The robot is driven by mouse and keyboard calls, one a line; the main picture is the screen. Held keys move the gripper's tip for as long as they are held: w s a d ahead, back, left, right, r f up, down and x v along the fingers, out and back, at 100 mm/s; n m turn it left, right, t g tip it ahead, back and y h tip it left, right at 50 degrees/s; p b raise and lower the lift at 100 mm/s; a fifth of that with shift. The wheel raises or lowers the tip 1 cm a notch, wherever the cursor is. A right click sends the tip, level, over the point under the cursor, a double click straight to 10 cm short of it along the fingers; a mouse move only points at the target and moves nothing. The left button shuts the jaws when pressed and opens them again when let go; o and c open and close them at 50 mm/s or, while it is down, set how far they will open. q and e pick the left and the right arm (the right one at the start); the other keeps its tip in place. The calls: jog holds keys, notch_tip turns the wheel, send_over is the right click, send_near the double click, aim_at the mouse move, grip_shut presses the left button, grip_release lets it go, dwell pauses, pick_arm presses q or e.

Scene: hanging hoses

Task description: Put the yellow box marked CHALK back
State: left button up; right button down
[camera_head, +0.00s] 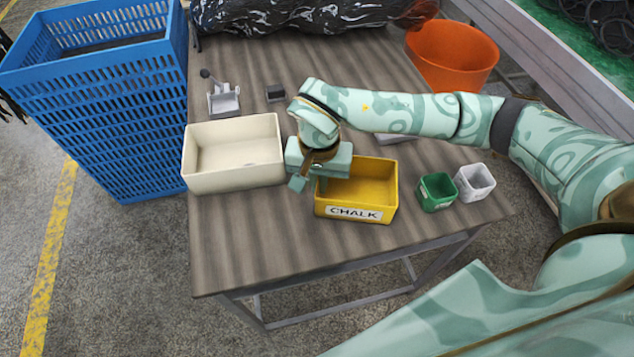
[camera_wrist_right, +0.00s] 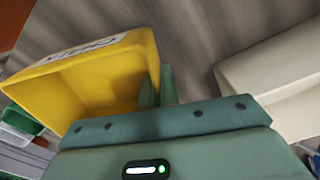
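The yellow box marked CHALK (camera_head: 360,211) is an open-topped bin at the front of the wooden table, its label facing the front edge. I cannot tell whether it rests on the table or is slightly raised. My right gripper (camera_head: 310,185) is at its left wall, pointing down. In the right wrist view, the fingers (camera_wrist_right: 158,90) are close together with the wall of the yellow box (camera_wrist_right: 105,85) between them, one finger inside and one outside. The box looks empty. My left gripper is not in view.
A cream bin (camera_head: 235,178) stands just left of the gripper. A green cup (camera_head: 437,193) and a white cup (camera_head: 474,183) stand right of the box. An orange bucket (camera_head: 452,60), a blue crate (camera_head: 110,90) and a black wrapped bundle (camera_head: 300,14) lie farther out.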

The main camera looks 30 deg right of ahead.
jog(key=shift+f, duration=0.5)
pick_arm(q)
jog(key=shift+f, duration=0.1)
pick_arm(e)
jog(key=shift+r, duration=0.15)
jog(key=c, duration=2)
grip_release()
jog(key=o, duration=0.4)
jog(key=shift+c, duration=0.2)
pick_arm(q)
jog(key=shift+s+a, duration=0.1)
